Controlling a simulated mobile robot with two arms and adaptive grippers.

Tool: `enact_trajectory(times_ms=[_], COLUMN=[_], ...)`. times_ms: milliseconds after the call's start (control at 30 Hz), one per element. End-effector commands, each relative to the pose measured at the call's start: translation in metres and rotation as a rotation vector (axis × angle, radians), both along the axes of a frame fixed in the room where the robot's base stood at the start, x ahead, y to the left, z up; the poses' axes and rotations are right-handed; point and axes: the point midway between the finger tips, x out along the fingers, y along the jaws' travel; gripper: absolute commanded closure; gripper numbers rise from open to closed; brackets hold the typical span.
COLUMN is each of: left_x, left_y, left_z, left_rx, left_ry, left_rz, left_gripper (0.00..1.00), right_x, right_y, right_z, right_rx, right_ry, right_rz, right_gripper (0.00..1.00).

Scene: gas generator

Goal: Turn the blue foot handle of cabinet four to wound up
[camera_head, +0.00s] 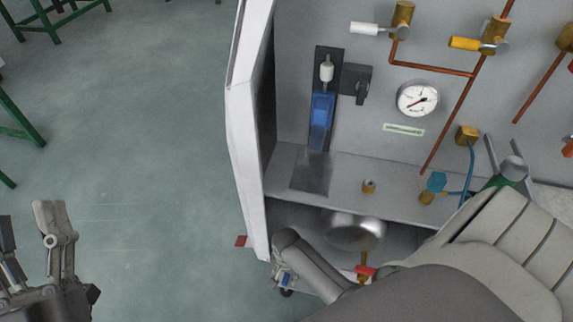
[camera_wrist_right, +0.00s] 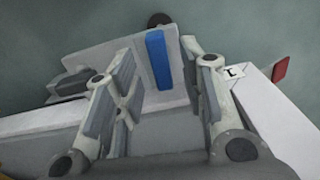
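The blue foot handle (camera_wrist_right: 158,58) is a short blue bar on a light grey bracket in the right wrist view. A dark round part (camera_wrist_right: 158,19) shows beyond its far end. My right gripper (camera_wrist_right: 157,62) is open, with one finger on either side of the bar's line; whether they touch it I cannot tell. In the head view only a small blue bit of the handle (camera_head: 287,280) shows at the cabinet's bottom corner, beside my right gripper (camera_head: 282,262); my arm hides much there. My left gripper (camera_head: 28,228) is open and empty over the floor at left.
The cabinet's white side wall (camera_head: 243,150) rises close to my right gripper. Inside are a grey shelf (camera_head: 335,178), a larger blue lever (camera_head: 321,110), a gauge (camera_head: 417,98) and copper pipes. A red marker (camera_wrist_right: 281,70) lies on the floor.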

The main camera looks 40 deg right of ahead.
Motion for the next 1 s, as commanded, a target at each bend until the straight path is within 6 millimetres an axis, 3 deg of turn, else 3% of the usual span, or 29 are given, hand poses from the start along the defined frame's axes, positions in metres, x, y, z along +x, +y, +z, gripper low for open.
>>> enact_trajectory(times_ms=[300, 733, 1000], left_x=[-0.027, -0.034, -0.034], left_y=[0.003, 0.004, 0.004], left_z=[0.028, 0.034, 0.034], left_rx=[-0.062, -0.076, -0.076], left_ry=[-0.210, -0.255, -0.255], left_rz=[-0.012, -0.014, -0.014], left_gripper=[0.46, 0.46, 0.46], right_x=[0.000, 0.000, 0.000], right_y=[0.000, 0.000, 0.000], right_z=[-0.016, -0.018, -0.018], right_rx=[-0.001, -0.001, 0.000], right_ry=[0.001, -0.001, 0.000], right_rz=[0.000, 0.000, 0.000], right_gripper=[0.62, 0.62, 0.96])
